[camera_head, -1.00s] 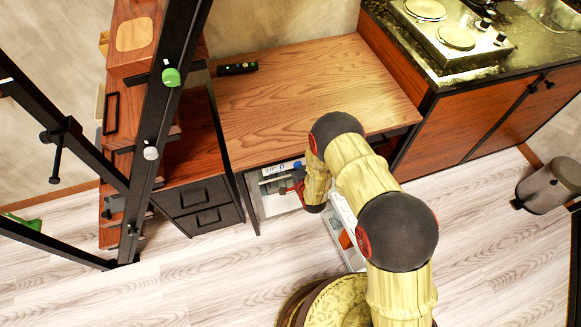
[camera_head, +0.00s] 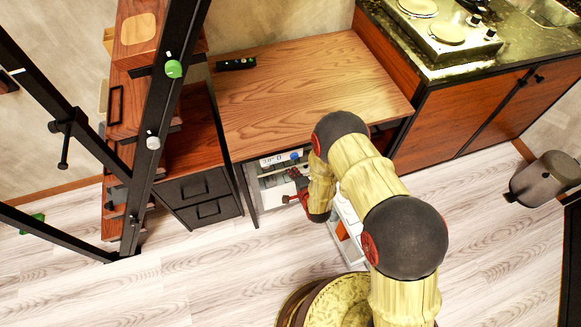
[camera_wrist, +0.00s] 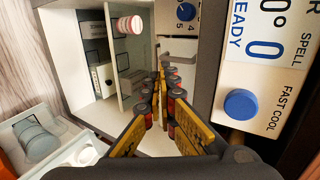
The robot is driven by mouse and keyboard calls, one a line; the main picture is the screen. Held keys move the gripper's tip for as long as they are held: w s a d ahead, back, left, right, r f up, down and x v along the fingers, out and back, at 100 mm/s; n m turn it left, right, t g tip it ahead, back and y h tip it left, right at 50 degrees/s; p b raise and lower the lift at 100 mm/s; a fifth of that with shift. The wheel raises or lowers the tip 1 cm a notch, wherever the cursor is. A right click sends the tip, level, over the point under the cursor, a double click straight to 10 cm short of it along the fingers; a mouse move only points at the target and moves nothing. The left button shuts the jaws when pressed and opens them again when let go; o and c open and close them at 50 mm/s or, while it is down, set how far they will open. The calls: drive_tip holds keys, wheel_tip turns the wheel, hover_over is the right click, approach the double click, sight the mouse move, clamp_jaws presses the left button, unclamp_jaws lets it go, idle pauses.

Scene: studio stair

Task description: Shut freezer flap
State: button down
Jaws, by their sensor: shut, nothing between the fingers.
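A small white fridge stands under the wooden table, and its open interior (camera_head: 272,190) shows in the head view. In the wrist view the interior (camera_wrist: 88,62) holds pale panels and a ribbed white and pink cylinder (camera_wrist: 130,24). An upright white panel (camera_wrist: 122,88) there may be the freezer flap, but I cannot tell surely or see its angle. My gripper (camera_wrist: 160,75) is shut and empty, with its fingers reaching into the fridge opening beside that panel. In the head view my gripper (camera_head: 293,197) is small at the fridge front, partly hidden by my arm.
The fridge's control panel (camera_wrist: 262,75) with a blue knob runs close along the right in the wrist view. The open fridge door (camera_head: 345,230) carries shelf items. Dark drawers (camera_head: 200,200) stand left of the fridge. Clear floor (camera_head: 220,270) lies in front.

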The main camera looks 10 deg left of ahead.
drive_tip(key=s+d+f+b, duration=0.1)
drive_tip(key=s+f, duration=0.3)
drive_tip(key=s, duration=0.3)
wheel_tip(320, 180, up, 4)
drive_tip(key=w+d+m+t, duration=0.1)
drive_tip(key=w+t, duration=0.2)
drive_tip(key=b+x, duration=0.5)
drive_tip(key=x, duration=0.8)
drive_tip(key=shift+r, duration=0.45)
drive_tip(key=w+a, duration=0.2)
drive_tip(key=w, duration=0.1)
drive_tip(key=shift+a, duration=0.35)
drive_tip(key=shift+s+d, duration=0.1)
drive_tip(key=shift+s, duration=0.05)
